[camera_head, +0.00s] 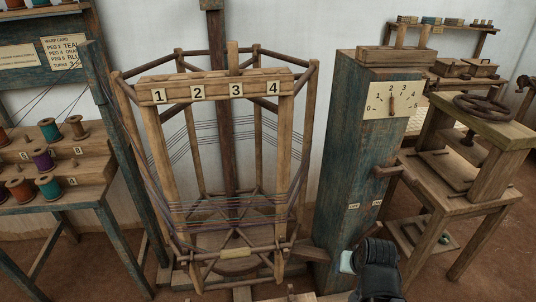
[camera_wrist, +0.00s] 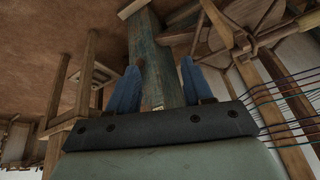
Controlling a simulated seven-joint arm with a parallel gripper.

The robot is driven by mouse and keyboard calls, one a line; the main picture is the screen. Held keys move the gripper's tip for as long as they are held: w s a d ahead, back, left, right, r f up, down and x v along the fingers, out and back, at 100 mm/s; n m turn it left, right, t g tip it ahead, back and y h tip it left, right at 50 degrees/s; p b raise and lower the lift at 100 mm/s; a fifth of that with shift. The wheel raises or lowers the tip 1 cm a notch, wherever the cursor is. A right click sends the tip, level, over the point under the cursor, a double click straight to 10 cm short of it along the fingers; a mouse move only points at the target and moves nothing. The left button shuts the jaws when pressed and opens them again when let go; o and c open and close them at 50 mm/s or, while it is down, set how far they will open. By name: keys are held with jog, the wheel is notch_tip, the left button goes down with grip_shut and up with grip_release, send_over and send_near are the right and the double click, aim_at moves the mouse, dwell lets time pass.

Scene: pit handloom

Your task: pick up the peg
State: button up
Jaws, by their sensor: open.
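A short wooden peg (camera_head: 233,57) stands upright on the top rail (camera_head: 215,88) of the warping frame, above label 3. I cannot tell which one the task means. My gripper (camera_head: 347,262) is low in front of the blue post, well below and right of the rail peg. In the wrist view my gripper (camera_wrist: 158,88) has its two blue fingers apart with nothing held. The blue post (camera_wrist: 148,45) shows beyond them. I make out no peg in that view.
The blue post (camera_head: 346,150) carries a dial (camera_head: 394,99) and a side handle (camera_head: 388,171). The frame's threads (camera_head: 228,208) are strung left of my gripper. A spool rack (camera_head: 85,180) stands left.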

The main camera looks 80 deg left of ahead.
jog(key=s+a+r+n+y, duration=0.1)
jog(key=s+a+r, duration=0.2)
jog(key=s+r, duration=0.15)
jog(key=s+a+r+g+y, duration=0.1)
jog(key=s+a+r, duration=0.15)
jog(key=r, duration=0.35)
jog(key=s+a+r+n+y, duration=0.1)
jog(key=s+a+r, duration=0.1)
jog(key=s+r, duration=0.25)
jog(key=n+g+y, duration=0.4)
jog(key=n+y, duration=0.1)
jog(key=y, duration=0.5)
send_near(235, 54)
jog(key=x, duration=0.6)
jog(key=shift+s, duration=0.1)
jog(key=shift+x, duration=2.55)
jog(key=shift+c, duration=0.3)
grip_shut()
